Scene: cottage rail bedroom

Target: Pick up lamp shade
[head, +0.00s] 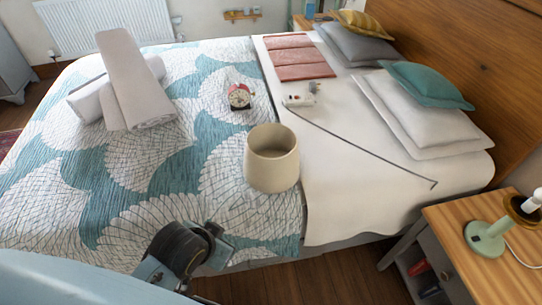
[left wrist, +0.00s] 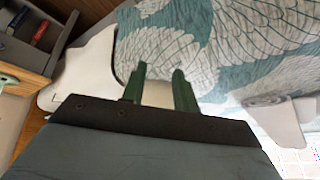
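The lamp shade (head: 272,172) is a beige, open-topped cup shape. It stands upright on the bed, near the front edge where the patterned quilt meets the white sheet. My left gripper (head: 218,243) is low in front of the bed, to the lower left of the shade and apart from it in the head view. In the left wrist view its two green fingers (left wrist: 158,88) stand apart. A cream patch shows between them; it may be the shade, mostly hidden, and I cannot tell whether they touch it. My right gripper is in neither view.
Rolled towels (head: 128,85), a red alarm clock (head: 239,96) and a small white item with a dark cable (head: 299,100) lie on the bed. Pillows (head: 425,115) lie at the headboard. A nightstand (head: 450,215) with a green lamp base (head: 486,238) stands at right.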

